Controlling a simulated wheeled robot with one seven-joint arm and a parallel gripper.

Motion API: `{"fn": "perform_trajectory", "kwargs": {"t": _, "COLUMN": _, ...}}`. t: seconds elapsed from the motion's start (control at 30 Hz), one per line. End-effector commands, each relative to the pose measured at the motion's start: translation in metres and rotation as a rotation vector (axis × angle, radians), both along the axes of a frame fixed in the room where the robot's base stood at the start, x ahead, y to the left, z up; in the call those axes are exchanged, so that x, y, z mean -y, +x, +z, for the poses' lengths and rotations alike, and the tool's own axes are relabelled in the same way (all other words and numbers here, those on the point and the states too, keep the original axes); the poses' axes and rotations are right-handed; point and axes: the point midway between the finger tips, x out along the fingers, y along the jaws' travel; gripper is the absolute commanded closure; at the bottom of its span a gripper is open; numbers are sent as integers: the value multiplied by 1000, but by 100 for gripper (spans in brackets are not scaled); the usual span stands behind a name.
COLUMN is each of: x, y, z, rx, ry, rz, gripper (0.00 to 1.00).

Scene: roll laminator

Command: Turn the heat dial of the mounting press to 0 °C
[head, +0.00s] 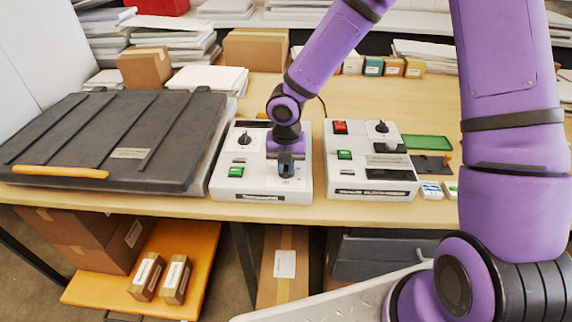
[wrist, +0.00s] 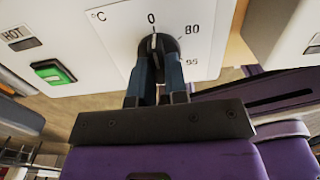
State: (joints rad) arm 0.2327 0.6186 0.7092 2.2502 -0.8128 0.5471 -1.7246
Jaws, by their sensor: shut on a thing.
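My gripper (head: 287,168) is shut on a black dial knob (wrist: 158,44) at the lower right of the left white control box (head: 262,188). In the wrist view, the two blue fingers of my gripper (wrist: 157,72) hold the knob from both sides. The plate around it (wrist: 118,40) is marked °C, 0, 80 and a partly hidden number that looks like 95. The white line on the knob points up, at or close to the 0 mark. Any marks below the knob are hidden by my gripper. In the head view my gripper hides the knob.
The box also carries another black dial (head: 244,138) and a green button (head: 236,171). A large dark flat press (head: 110,130) with an orange handle (head: 60,172) stands left. A second white control box (head: 370,185) stands right. A narrow strip of table separates the boxes.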

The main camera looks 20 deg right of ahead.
Motion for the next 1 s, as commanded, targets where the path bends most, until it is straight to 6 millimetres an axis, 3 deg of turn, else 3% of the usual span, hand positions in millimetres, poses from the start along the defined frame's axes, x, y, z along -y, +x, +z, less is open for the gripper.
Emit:
{"fn": "perform_trajectory", "kwargs": {"t": 0.43, "x": 0, "y": 1, "z": 0, "rx": 2, "ry": 0, "rz": 11, "gripper": 100}}
{"fn": "perform_trajectory", "kwargs": {"t": 0.47, "x": 0, "y": 1, "z": 0, "rx": 2, "ry": 0, "rz": 11, "gripper": 82}}
{"fn": "perform_trajectory", "kwargs": {"t": 0.57, "x": 0, "y": 1, "z": 0, "rx": 2, "ry": 0, "rz": 11, "gripper": 61}}
{"fn": "perform_trajectory", "kwargs": {"t": 0.87, "x": 0, "y": 0, "z": 2, "rx": 1, "ry": 1, "rz": 9, "gripper": 61}}
{"fn": "perform_trajectory", "kwargs": {"t": 1.0, "x": 1, "y": 1, "z": 14, "rx": 4, "ry": 1, "rz": 6, "gripper": 61}}
